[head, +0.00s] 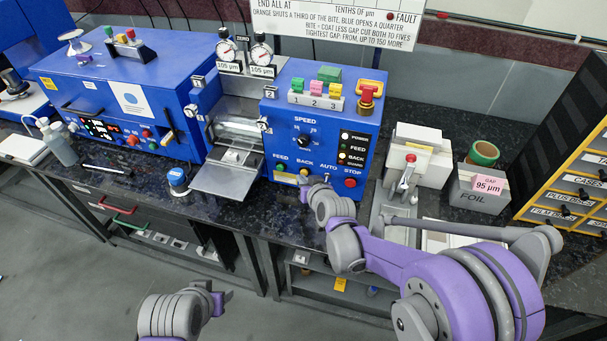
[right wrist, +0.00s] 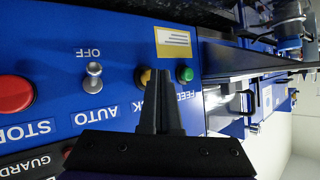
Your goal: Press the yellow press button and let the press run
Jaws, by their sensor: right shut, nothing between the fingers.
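The blue rolling press in the middle has a front panel (head: 322,120) with a row marked FEED, BACK, AUTO and STOP. The yellow button (right wrist: 145,77) sits at the BACK label, between the green button (right wrist: 185,74) and the AUTO switch (right wrist: 94,80). In the right wrist view the shut fingers partly cover it. My right gripper (right wrist: 162,84) is shut and empty, its tips at the yellow button; I cannot tell if they touch it. In the head view the right gripper (head: 303,183) is in front of the panel's lower edge. My left gripper (head: 224,298) is low, away from the bench; its fingers are unclear.
The red STOP button (head: 350,183) is right of the AUTO switch. A metal tray (head: 226,181) juts out left of the panel. A lever tool with a red knob (head: 408,170) and a FOIL box (head: 478,190) stand to the right.

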